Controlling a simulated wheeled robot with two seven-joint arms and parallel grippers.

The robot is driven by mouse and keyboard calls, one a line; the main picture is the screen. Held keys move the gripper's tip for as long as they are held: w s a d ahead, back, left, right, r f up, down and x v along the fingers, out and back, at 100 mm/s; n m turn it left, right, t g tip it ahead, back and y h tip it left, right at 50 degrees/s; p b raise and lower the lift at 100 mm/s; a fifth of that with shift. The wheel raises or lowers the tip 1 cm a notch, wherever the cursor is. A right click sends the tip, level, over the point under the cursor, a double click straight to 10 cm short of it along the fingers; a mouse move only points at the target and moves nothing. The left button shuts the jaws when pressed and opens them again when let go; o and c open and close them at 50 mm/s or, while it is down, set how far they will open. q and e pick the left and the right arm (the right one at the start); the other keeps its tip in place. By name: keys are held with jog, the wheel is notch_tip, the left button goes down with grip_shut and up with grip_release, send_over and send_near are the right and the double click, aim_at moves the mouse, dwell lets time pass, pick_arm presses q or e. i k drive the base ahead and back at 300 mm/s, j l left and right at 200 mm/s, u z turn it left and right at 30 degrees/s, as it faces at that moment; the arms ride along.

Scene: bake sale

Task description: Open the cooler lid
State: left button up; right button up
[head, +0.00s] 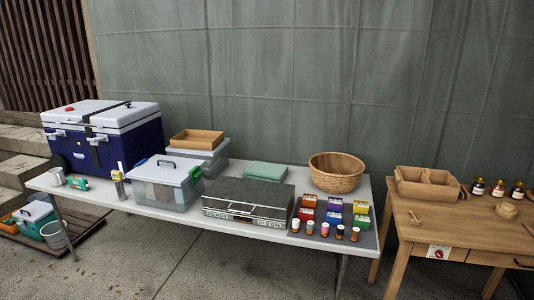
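A large cooler (110,146) with a dark blue body stands at the far left end of the white table. Its white lid (97,112) is closed, with a dark strap across it and light latches on the front. Neither of my grippers is in the head view.
The white table (140,208) also holds clear bins (165,190), a wooden tray (196,139), a grey case (248,202), a wicker basket (336,172), coloured boxes and small bottles. A wooden table (440,228) stands at the right.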

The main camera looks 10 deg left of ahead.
aim_at(101, 115)
jog(key=i+u, duration=0.5)
jog(key=i+l+u, duration=0.1)
jog(key=i+u, duration=0.4)
jog(key=i+j+u, duration=0.15)
jog(key=i+u, duration=0.7)
jog(key=u, duration=0.15)
jog(key=i+l+u, duration=0.1)
jog(key=i+u, duration=0.15)
jog(key=i, duration=0.75)
